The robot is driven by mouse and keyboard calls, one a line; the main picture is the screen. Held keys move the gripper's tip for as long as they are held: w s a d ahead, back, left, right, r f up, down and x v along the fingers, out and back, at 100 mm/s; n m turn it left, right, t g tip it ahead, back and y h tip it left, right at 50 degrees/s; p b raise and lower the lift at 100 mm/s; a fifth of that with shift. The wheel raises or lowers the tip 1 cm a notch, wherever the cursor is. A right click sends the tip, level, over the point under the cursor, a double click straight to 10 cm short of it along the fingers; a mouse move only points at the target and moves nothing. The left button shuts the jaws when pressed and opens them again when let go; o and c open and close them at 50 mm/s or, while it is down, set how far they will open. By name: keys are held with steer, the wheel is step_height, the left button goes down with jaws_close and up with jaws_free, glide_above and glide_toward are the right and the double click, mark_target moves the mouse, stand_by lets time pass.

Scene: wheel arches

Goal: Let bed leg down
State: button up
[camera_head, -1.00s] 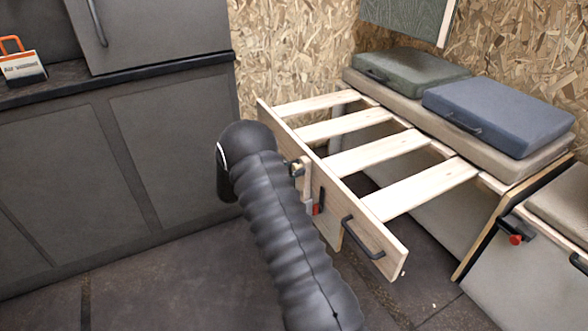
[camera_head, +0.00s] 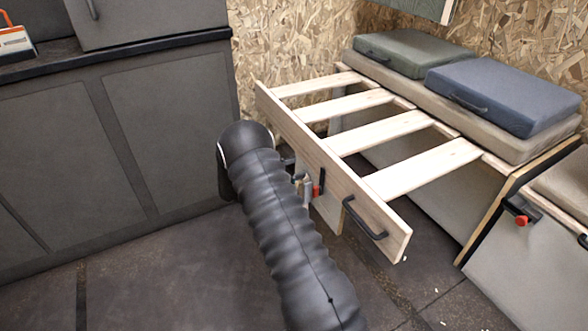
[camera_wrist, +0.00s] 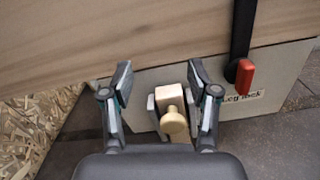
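The slatted bed frame is pulled out, with a pale wooden front board (camera_head: 335,170). Below the board hangs a beige leg panel (camera_head: 328,208), which also shows in the wrist view (camera_wrist: 285,72). A wooden block with a round knob (camera_wrist: 174,120) stands out from the panel, between my fingers and nearer the right one. A red-tipped lock lever (camera_wrist: 245,75) sits to its right beside a partly hidden "Leg lock" label. My gripper (camera_wrist: 160,76) is open, with a gap between the left finger and the block. In the head view my arm hides most of the gripper.
A black handle (camera_head: 364,218) is on the board's right end. Grey cabinets (camera_head: 100,150) stand at left. Green (camera_head: 410,52) and blue (camera_head: 505,95) cushions lie on the bench behind the slats. The dark floor (camera_head: 180,275) in front is clear.

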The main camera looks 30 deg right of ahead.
steer(key=shift+a, duration=0.1)
steer(key=a, duration=1.2)
steer(key=shift+s, duration=0.2)
steer(key=s+f+m+g+y, duration=0.2)
steer(key=s+f+y, duration=0.1)
steer(key=s+f, duration=0.3)
steer(key=s+a+r+m+g+y, duration=0.2)
steer(key=s+m+y, duration=0.15)
steer(key=s, duration=0.25)
steer(key=s+a+r+m+t+y+p, duration=0.2)
steer(key=s+r, duration=0.6)
steer(key=r, duration=0.4)
steer(key=s+a+r+m+t+y+p, duration=0.2)
steer(key=s+r+m+t+y, duration=0.2)
steer(key=s+r, duration=0.5)
steer(key=s+a+r+m+t+y+p, duration=0.2)
steer(key=s+r, duration=0.6)
steer(key=r, duration=0.6)
steer(key=m+t+y, duration=0.1)
steer(key=m+y, duration=0.1)
steer(key=y, duration=0.1)
steer(key=shift+s+r+m+p, duration=0.2)
steer(key=shift+r+m+p, duration=0.15)
steer(key=shift+p, duration=0.05)
